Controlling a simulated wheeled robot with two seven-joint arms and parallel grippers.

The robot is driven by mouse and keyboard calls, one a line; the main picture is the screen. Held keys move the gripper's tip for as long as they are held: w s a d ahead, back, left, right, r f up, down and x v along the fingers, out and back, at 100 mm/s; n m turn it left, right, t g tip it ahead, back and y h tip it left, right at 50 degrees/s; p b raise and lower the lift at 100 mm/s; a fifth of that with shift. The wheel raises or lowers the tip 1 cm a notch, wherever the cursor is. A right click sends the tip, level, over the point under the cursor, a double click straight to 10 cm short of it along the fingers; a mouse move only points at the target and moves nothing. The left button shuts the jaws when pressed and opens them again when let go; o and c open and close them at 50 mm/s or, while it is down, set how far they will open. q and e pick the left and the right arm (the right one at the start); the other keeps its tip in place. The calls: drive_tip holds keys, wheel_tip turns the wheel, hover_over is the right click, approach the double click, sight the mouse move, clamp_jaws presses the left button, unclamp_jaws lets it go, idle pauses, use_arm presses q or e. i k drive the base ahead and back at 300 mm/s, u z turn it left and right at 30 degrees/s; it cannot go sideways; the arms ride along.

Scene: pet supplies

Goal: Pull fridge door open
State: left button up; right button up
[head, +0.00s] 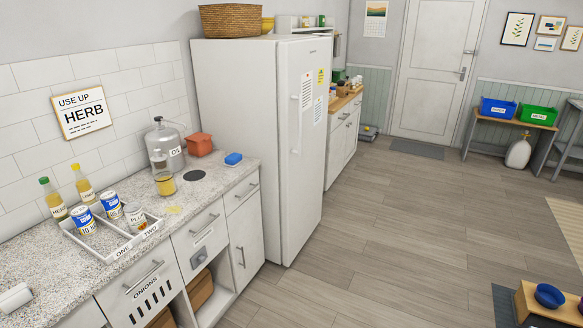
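A tall white fridge (250,120) stands past the end of the counter, left of the picture's middle. Its door (308,170) faces right and looks shut. A vertical handle (298,125) runs along the door's near edge. Papers and a yellow sticker (321,76) are on the door's upper part. A wicker basket (230,20) sits on top of the fridge. Neither of my grippers shows in the head view.
A speckled counter (215,185) with bottles, cans, a tray and a metal dispenser (164,148) runs along the left. Wooden floor (390,220) in front of the fridge door is clear. A low wooden stand (530,305) with a blue bowl (549,295) is at lower right.

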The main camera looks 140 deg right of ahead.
sight(304, 66)
drive_tip(key=z, duration=5.05)
drive_tip(key=i, duration=2.5)
drive_tip(key=u, duration=0.9)
